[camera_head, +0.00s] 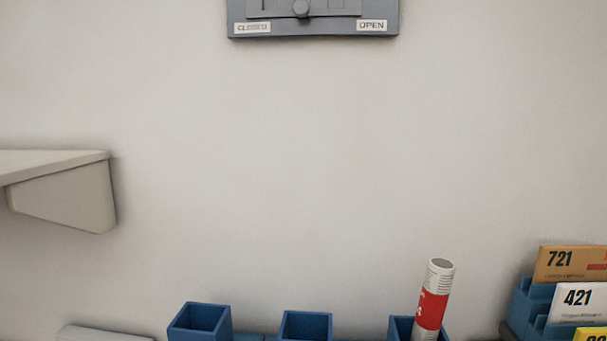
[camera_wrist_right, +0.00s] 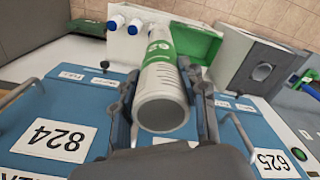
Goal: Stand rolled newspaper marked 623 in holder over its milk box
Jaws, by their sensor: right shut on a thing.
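In the right wrist view my right gripper (camera_wrist_right: 165,115) is shut on a rolled newspaper (camera_wrist_right: 165,85), white with a green band. Its near open end faces the camera, and the marking on the band is too small to read surely. In the head view three blue square holders stand along the bottom edge: the left one (camera_head: 200,322) and the middle one (camera_head: 305,326) look empty. The right one (camera_head: 401,327) holds another rolled newspaper (camera_head: 436,298) with a red band, slightly tilted. The boxes below the holders are out of the head view. My left gripper is not in view.
In the wrist view blue fronts carry plates 824 (camera_wrist_right: 53,140) and seemingly 625 (camera_wrist_right: 275,163). Beyond are white bottles (camera_wrist_right: 115,22), a green panel (camera_wrist_right: 197,42) and a grey box (camera_wrist_right: 262,68). The head view shows a shelf (camera_head: 60,185), a card rack (camera_head: 530,305) and a CLOSED/OPEN panel (camera_head: 312,25).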

